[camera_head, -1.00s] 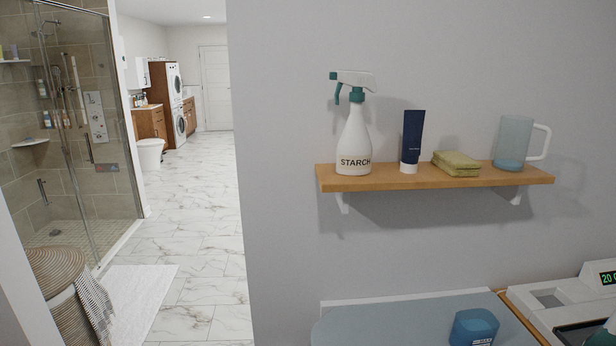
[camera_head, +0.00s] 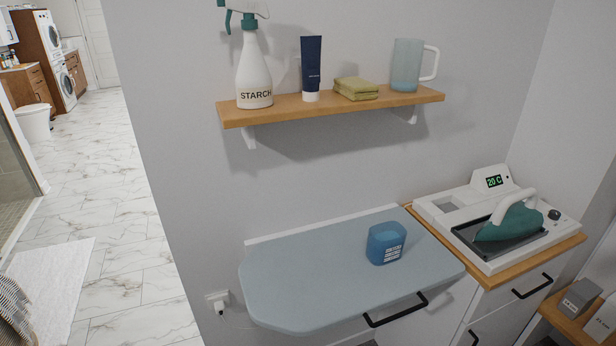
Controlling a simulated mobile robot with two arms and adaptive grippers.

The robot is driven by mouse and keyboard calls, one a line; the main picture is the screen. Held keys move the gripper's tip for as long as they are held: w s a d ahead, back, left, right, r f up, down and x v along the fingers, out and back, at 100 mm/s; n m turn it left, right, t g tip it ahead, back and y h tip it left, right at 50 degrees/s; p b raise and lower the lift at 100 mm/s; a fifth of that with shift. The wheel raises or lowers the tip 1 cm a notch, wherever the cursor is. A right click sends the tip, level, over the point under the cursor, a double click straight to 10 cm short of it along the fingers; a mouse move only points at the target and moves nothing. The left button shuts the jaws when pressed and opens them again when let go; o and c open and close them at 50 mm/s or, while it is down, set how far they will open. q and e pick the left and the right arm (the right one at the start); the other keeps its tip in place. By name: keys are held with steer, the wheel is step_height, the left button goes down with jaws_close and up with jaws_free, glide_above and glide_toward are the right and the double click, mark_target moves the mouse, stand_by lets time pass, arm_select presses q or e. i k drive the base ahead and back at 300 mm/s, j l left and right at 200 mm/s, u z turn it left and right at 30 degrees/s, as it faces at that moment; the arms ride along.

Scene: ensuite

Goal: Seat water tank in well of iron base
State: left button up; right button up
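A small blue container with a white label (camera_head: 386,243), which looks like the water tank, stands on the grey-blue ironing board (camera_head: 300,285), right of its middle. The white iron base (camera_head: 540,247) is on the wooden-topped cabinet to the right. A square recess (camera_head: 446,204), which looks like the well, is at its left end and appears empty. A teal iron (camera_head: 508,221) rests on the base's dark plate, right of the recess. A display on the base reads 20 C. Neither of my grippers is in view.
A wooden wall shelf (camera_head: 345,105) above the board holds a starch spray bottle (camera_head: 254,75), a dark blue tube (camera_head: 311,65), a folded green cloth (camera_head: 356,88) and a jug (camera_head: 405,65). Boxes (camera_head: 580,298) stand on a low shelf at right. The board's left part is clear.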

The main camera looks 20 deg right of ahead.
mark_target(444, 210)
steer(key=z, duration=1.7)
steer(key=i+j+u, duration=0.1)
steer(key=i+j, duration=0.2)
